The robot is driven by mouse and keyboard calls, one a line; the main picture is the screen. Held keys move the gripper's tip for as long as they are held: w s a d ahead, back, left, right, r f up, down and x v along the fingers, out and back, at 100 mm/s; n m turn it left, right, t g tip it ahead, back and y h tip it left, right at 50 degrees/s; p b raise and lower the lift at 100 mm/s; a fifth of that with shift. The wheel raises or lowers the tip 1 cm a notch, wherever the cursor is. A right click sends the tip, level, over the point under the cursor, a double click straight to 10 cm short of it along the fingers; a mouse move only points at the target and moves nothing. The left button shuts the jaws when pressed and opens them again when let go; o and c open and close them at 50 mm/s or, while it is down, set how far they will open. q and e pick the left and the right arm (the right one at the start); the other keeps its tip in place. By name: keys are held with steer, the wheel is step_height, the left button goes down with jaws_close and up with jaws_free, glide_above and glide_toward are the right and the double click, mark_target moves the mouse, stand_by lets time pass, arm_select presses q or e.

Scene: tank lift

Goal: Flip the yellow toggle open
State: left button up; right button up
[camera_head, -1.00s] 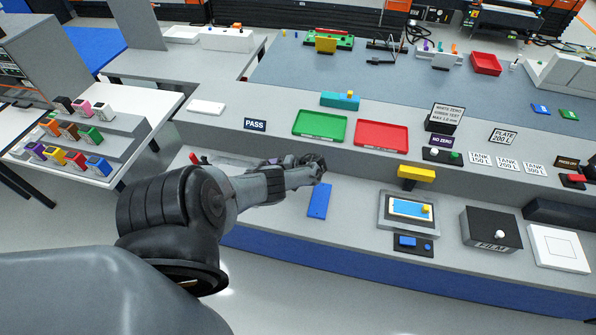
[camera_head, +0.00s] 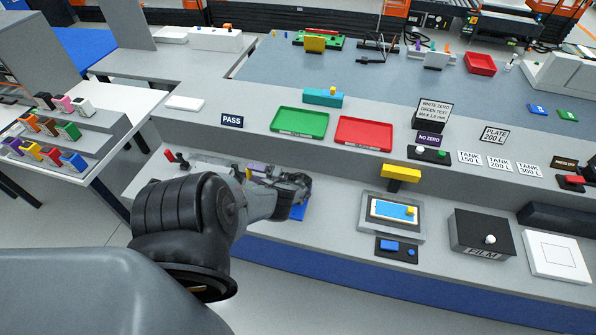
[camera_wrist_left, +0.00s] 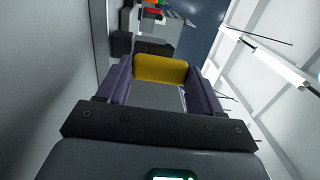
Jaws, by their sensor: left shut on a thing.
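The yellow toggle (camera_wrist_left: 160,68) shows in the left wrist view as a yellow piece between the two purple fingers of my left gripper (camera_wrist_left: 160,85). The fingers touch its sides and are shut on it. In the head view my left gripper (camera_head: 258,172) is low over the lower bench shelf, with its wrist to the right of its fingers. Only a small yellow bit (camera_head: 248,174) shows beside the purple finger there. The toggle's base is hidden. My right gripper is not in view.
A blue plate (camera_head: 299,212) is partly hidden behind my wrist. A red lever (camera_head: 170,156) stands left of the gripper. Green (camera_head: 300,121) and red (camera_head: 364,133) trays sit on the upper ledge. A screen unit (camera_head: 391,217) and a black box (camera_head: 483,235) stand right.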

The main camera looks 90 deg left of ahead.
arm_select(q)
steer(key=o, duration=1.5)
steer(key=b+v, duration=0.1)
steer(key=v, duration=0.5)
steer(key=shift+f, duration=0.1)
steer(key=shift+v, duration=0.75)
